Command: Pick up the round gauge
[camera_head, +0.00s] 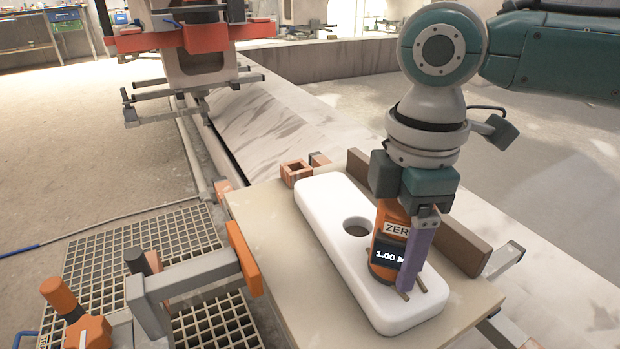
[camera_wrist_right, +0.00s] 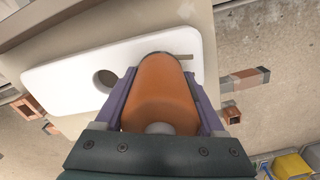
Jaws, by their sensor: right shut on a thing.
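The round gauge (camera_head: 389,240) is an orange cylinder with a dark display and a "ZERO" label. It is upright over the near half of a white slab (camera_head: 335,218), beside the slab's round hole. I cannot tell whether its base touches the slab. My right gripper (camera_head: 405,270) comes from above with its purple fingers around the gauge and is shut on it. In the right wrist view the orange gauge (camera_wrist_right: 165,90) sits between both fingers (camera_wrist_right: 163,105), in front of the white slab (camera_wrist_right: 70,77). My left gripper is out of view.
The slab lies on a beige board (camera_head: 270,240). An orange-tipped clamp (camera_head: 245,258) grips the board's left edge, and a brown bar (camera_head: 460,240) runs along its right. Small brown blocks (camera_head: 297,172) lie at the back. Floor grating (camera_head: 140,250) is at left.

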